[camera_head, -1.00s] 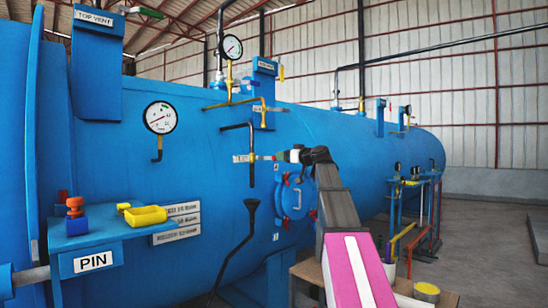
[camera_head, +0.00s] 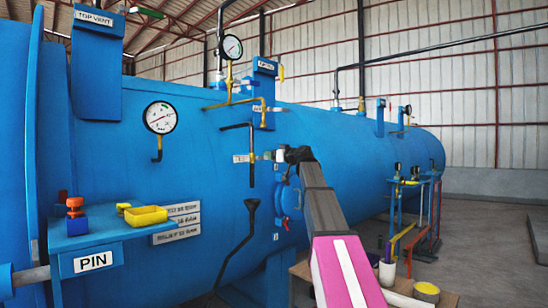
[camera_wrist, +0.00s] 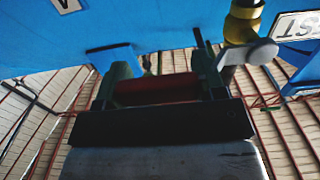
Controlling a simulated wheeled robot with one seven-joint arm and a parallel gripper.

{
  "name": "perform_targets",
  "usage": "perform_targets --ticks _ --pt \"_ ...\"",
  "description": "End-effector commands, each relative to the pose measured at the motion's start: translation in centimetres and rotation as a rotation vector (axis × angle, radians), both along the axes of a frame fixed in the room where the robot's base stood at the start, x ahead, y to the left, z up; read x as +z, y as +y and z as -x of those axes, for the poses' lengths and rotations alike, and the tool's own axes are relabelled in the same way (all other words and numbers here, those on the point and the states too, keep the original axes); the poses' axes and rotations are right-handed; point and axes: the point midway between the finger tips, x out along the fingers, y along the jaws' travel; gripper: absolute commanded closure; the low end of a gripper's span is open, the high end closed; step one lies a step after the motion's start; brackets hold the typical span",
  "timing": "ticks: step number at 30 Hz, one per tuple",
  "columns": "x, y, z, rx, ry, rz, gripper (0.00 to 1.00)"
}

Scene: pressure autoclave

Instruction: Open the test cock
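The test cock sits on the blue vessel's side, beside a small white label (camera_head: 241,158). My gripper (camera_head: 283,155) is at the end of my arm, just right of that label. In the wrist view my gripper (camera_wrist: 163,72) has its fingers well apart, with a red bar (camera_wrist: 157,90) spanning between them. Whether the bar joins the pale lever, and whether the fingers touch it, I cannot tell.
A bent black pipe (camera_head: 251,168) runs close to the left of my gripper. A round blue hatch (camera_head: 290,200) is below it. Open floor (camera_head: 480,255) lies to the right.

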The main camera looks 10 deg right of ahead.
Motion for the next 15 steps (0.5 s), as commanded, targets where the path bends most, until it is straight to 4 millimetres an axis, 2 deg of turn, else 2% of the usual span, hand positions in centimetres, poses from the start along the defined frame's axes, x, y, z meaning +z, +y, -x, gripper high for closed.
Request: perform_targets --ticks 8,15 --pt "0.2 0.0 0.0 0.001 -0.009 0.012 0.79" --pt "1.1 0.2 0.1 0.001 -0.066 0.092 0.79"
